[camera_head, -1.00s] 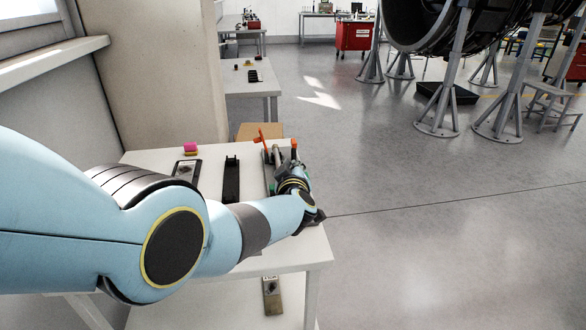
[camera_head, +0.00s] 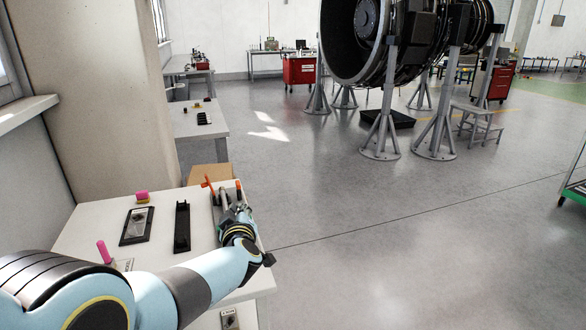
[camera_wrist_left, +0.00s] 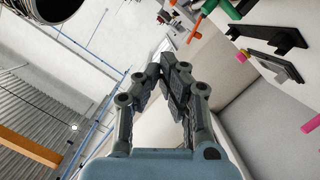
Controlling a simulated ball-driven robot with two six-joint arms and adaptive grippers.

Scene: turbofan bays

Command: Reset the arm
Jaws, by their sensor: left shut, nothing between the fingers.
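My left arm, light blue with dark bands, reaches in from the lower left in the head view. My left gripper (camera_head: 231,211) is over the right side of the white worktable (camera_head: 215,275), beside a grey fixture with an orange-red lever (camera_head: 207,182). In the left wrist view the fingers (camera_wrist_left: 172,64) are together at their tips with nothing held. The orange lever shows past them at the top (camera_wrist_left: 207,7), near a green piece (camera_wrist_left: 230,9). Whether the fingers touch the fixture cannot be told. My right gripper is out of view.
On the table are a black plate with a grey centre (camera_head: 138,225), a black bracket (camera_head: 182,228), a pink block (camera_head: 142,196) and a pink peg (camera_head: 104,251). A large engine (camera_head: 350,40) on grey stands (camera_head: 381,137) is at the back. The floor right of the table is open.

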